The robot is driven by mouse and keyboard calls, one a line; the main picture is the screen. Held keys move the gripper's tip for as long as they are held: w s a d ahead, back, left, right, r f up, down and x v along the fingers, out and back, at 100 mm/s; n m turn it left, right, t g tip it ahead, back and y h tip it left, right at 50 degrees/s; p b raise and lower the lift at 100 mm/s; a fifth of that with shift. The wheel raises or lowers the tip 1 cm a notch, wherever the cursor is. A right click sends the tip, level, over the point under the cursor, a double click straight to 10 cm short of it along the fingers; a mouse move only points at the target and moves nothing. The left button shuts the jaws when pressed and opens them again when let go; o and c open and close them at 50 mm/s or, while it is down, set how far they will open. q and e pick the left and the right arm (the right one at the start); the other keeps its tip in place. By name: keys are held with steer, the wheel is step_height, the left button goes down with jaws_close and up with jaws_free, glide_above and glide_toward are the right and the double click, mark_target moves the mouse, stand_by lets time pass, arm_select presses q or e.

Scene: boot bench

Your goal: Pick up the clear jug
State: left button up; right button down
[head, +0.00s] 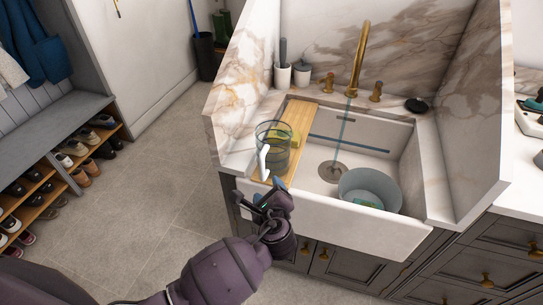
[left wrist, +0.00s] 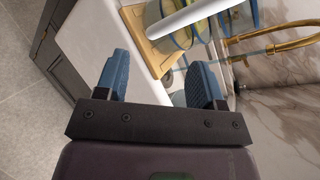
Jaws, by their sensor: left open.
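The clear jug (head: 273,146) stands on a wooden board (head: 301,116) laid across the left side of the white sink. It is see-through, with a white handle (head: 264,162) on the side towards me. My left gripper (head: 268,199) is just in front of and below the jug, at the sink's front left corner. In the left wrist view the two blue fingers (left wrist: 160,79) are apart with nothing between them. The jug (left wrist: 199,14) and its white handle (left wrist: 187,18) show beyond the fingertips there. My right gripper is not in view.
The sink (head: 352,220) holds a grey basin (head: 369,188) at the right. A brass faucet (head: 358,62) stands behind, with two cups and brushes at the back left. Marble side walls (head: 475,110) flank the sink. A shoe bench (head: 72,122) stands far left; the floor between is clear.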

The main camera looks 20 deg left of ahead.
mark_target(266, 177)
arm_select(q)
steer(key=shift+b+x, duration=0.35)
steer(key=shift+x, duration=2.5)
steer(key=shift+s, duration=0.1)
jaws_close()
